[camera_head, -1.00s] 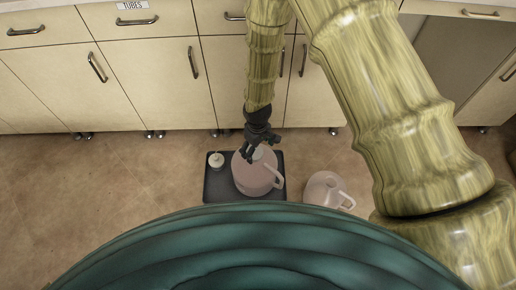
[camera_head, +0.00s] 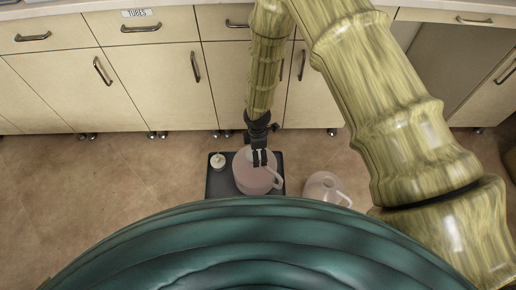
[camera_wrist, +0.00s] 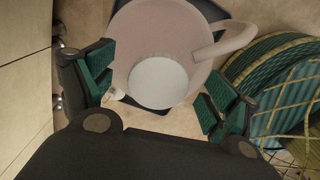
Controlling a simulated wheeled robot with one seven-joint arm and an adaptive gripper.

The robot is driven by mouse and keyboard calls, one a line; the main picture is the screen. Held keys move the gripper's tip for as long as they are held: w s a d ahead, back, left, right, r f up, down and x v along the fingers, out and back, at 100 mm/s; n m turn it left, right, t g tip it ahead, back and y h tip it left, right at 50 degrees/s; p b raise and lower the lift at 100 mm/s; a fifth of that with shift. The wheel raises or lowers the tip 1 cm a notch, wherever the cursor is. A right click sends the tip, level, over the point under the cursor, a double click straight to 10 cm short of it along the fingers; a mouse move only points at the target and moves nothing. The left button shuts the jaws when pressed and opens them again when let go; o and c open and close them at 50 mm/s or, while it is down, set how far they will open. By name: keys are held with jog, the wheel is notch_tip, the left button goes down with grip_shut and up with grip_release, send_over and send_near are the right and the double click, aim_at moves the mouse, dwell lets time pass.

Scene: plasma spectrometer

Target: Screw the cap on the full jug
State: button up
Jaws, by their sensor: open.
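A pinkish jug (camera_head: 254,180) with a side handle stands upright on a dark tray (camera_head: 219,186) on the floor. It also shows in the wrist view (camera_wrist: 142,45). A round white cap (camera_wrist: 158,83) sits on top of its neck; whether it is screwed tight cannot be told. My gripper (camera_head: 260,158) is over the jug's top, pointing down. In the wrist view my gripper (camera_wrist: 158,92) is open, its green-padded fingers apart on either side of the cap. No contact with the cap is visible.
A small white capped item (camera_head: 218,161) is on the tray's left side. A second pale jug (camera_head: 323,187) stands on the floor right of the tray. Cabinets (camera_head: 158,85) line the back. Floor left of the tray is clear.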

jog(key=n+p, duration=0.2)
jog(key=n, duration=0.3)
jog(key=shift+r, duration=0.15)
jog(key=shift+n+p, duration=0.35)
jog(key=shift+n, duration=0.85)
jog(key=shift+s+f, duration=0.1)
jog(key=shift+f, duration=0.1)
jog(key=c, duration=1.6)
jog(key=m, duration=0.3)
jog(key=shift+s+d, duration=0.1)
jog(key=shift+d, duration=0.05)
jog(key=shift+c, duration=0.2)
jog(key=m, duration=0.4)
jog(key=shift+m, duration=0.3)
jog(key=m, duration=0.4)
jog(key=shift+m, duration=1.2)
jog(key=shift+w, duration=0.2)
